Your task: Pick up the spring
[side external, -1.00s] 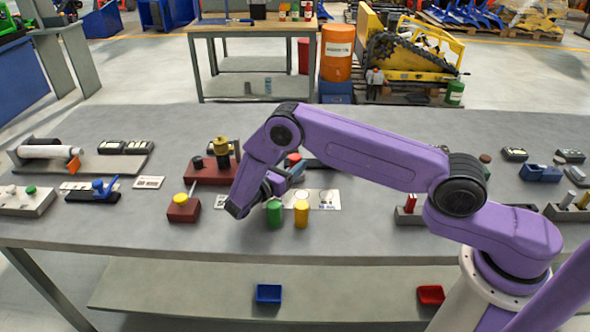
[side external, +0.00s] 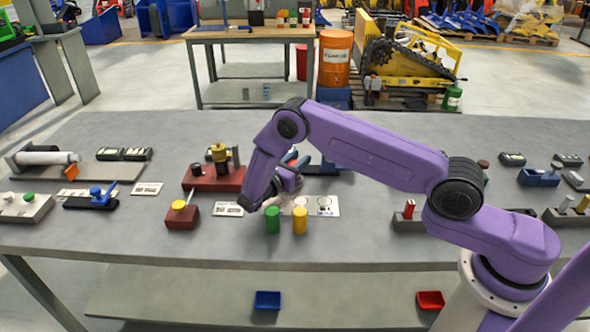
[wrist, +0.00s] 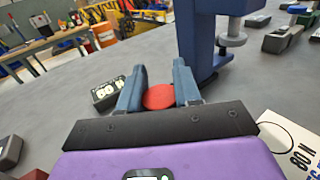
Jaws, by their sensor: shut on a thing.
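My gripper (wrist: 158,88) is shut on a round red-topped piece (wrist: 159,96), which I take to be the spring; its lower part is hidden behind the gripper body. A green cylinder (side external: 272,220) and a yellow cylinder (side external: 300,220) stand upright on the table, nearer the camera than my gripper. No coils can be made out on any of them.
A white printed card (side external: 325,205) lies behind the yellow cylinder. A dark block marked 60 N (wrist: 108,93) is left of the fingers in the wrist view. A blue clamp-like frame (wrist: 213,50) stands close on the right. A brown fixture (side external: 212,178) is left of my arm.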

